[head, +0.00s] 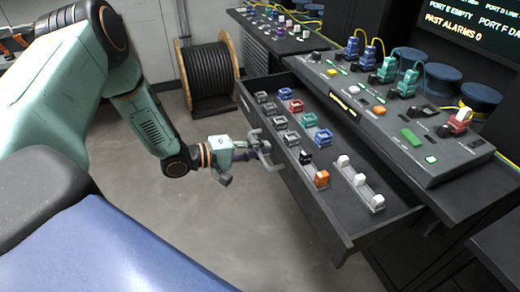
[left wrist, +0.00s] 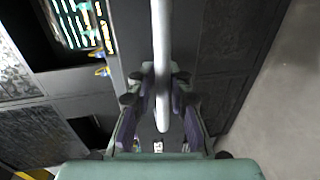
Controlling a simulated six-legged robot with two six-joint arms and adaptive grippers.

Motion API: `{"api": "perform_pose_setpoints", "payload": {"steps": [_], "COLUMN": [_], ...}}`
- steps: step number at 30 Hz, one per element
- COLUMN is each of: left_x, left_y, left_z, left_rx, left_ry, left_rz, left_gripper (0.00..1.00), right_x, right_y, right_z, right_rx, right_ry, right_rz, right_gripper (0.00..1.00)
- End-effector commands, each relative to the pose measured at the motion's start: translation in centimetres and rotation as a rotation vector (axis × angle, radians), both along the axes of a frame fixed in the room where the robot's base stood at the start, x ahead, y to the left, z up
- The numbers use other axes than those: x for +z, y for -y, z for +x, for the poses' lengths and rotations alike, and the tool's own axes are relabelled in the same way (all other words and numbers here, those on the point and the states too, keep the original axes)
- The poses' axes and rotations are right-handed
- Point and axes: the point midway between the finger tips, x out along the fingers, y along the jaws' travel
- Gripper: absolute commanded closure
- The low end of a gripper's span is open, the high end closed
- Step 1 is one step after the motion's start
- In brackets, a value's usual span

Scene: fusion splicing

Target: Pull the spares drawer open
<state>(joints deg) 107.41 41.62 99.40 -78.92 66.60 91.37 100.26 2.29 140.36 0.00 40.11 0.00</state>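The spares drawer (head: 328,222) is dark grey and stands pulled out from the bench in the head view. Its open top shows coloured connector parts inside. My left gripper (head: 260,150) is at the handle (head: 269,162) on the drawer's front. The fingers partly hide the handle in the head view. My right gripper is in neither view.
A sloped console (head: 420,150) with plugs and buttons stands on the bench behind the drawer. A black cable reel (head: 208,78) stands on the floor at the back. Bare floor (head: 240,225) lies in front of the drawer.

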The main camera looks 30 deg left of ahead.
Motion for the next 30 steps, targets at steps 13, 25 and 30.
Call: {"api": "perform_pose_setpoints", "payload": {"steps": [13,25,30], "left_x": [-0.2,0.6,0.9], "left_y": [0.1,-2.1,-3.1], "left_z": [-0.1,-2.6,-4.1], "left_rx": [-0.001,0.004,0.004], "left_ry": [-0.006,-0.005,-0.003], "left_rz": [0.0,-0.003,-0.003], "left_gripper": [0.66,0.66,0.66], "right_x": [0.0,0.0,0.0], "right_y": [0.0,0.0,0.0], "right_z": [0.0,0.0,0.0], "right_rx": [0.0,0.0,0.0], "right_ry": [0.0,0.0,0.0], "right_rz": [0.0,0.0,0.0], "right_gripper": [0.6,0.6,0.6]}}
